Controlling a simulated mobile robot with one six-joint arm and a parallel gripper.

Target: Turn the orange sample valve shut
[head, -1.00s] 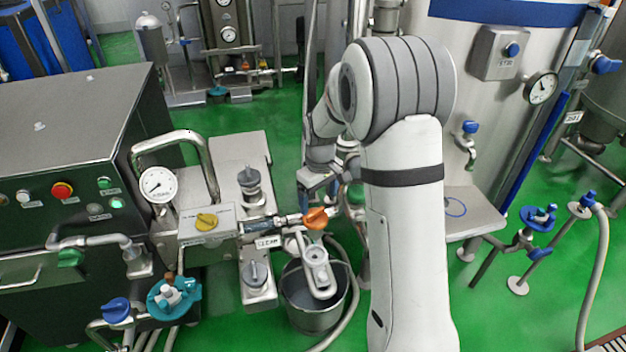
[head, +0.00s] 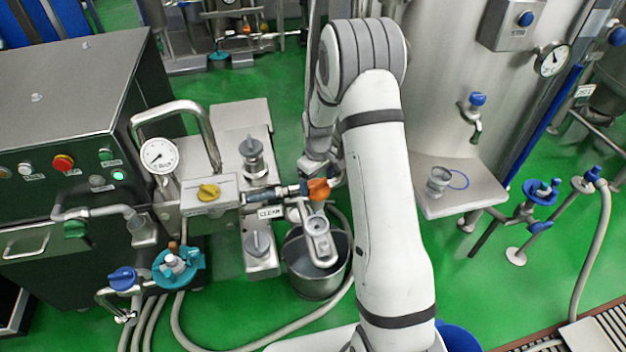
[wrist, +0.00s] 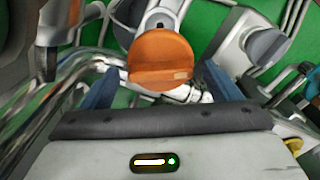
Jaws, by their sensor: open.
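The orange sample valve (head: 318,189) sits at the right end of a short horizontal pipe, above a steel bucket (head: 314,283). In the wrist view its orange handle (wrist: 161,57) is large and central. My gripper (wrist: 161,68) is open, with one blue finger on each side of the handle. A gap shows between each finger and the handle, and I cannot tell whether either touches lower down. In the head view my gripper (head: 316,170) is just behind the valve and partly hidden.
A yellow knob (head: 208,192) and grey knobs (head: 258,243) are left of the valve. A curved steel pipe handle (head: 180,115) and a gauge (head: 159,155) stand further left. A steel tank (head: 450,80) is at the right, with a cup (head: 439,181) on its shelf (head: 468,187).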

